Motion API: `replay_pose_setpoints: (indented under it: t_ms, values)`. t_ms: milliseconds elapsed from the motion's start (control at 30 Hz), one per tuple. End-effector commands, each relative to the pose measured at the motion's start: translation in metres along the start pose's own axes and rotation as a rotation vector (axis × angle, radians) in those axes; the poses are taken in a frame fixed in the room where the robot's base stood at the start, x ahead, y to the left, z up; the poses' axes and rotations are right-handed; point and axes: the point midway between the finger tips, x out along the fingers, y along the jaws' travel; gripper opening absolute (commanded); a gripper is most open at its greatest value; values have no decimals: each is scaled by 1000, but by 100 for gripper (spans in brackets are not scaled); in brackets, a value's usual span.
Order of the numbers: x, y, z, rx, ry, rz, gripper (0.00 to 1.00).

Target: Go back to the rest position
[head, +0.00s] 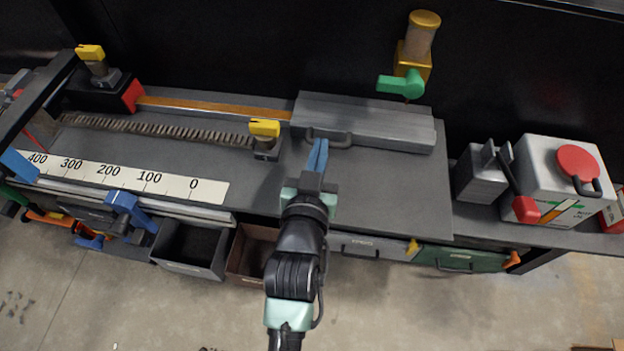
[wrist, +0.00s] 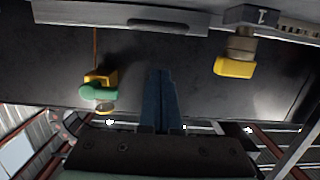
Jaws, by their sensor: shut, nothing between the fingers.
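My gripper (head: 318,150) has blue fingers pressed together with nothing between them. In the head view it is over the grey workbench, with its tips at the front edge of a long grey box with a dark handle (head: 362,122). I cannot tell whether they touch. In the wrist view the shut fingers (wrist: 160,95) point up the picture towards the grey box's handle (wrist: 158,25). The drag chain (head: 160,127) lies along the bench to the left, ending at a block with a yellow knob (head: 265,129). That yellow knob also shows in the wrist view (wrist: 235,67).
A number scale (head: 130,177) runs along the bench's left front. A yellow and green dispenser (head: 410,70) is on the back wall. A white box with a red knob (head: 560,180) stands at the right. Open drawers (head: 190,248) are below the front edge. The bench's right front is clear.

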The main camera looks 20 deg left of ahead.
Motion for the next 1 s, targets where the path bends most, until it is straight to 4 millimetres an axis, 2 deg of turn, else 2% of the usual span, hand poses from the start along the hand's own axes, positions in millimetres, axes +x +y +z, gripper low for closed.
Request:
replay_pose_setpoints:
  t_ms: [33, 200, 433, 833, 933, 967, 1000]
  values:
    - [-11, 0, 5, 0, 0, 0, 0]
    - [-42, 0, 7, 0, 1, 1, 0]
    - [-67, 0, 8, -1, 3, 0, 0]
    - [-73, 1, 5, -1, 8, 1, 0]
    - [-67, 6, -14, 2, 43, 13, 0]
    - [-64, 9, -24, 3, 63, 19, 0]
    - [-59, 15, -43, 4, 98, 31, 0]
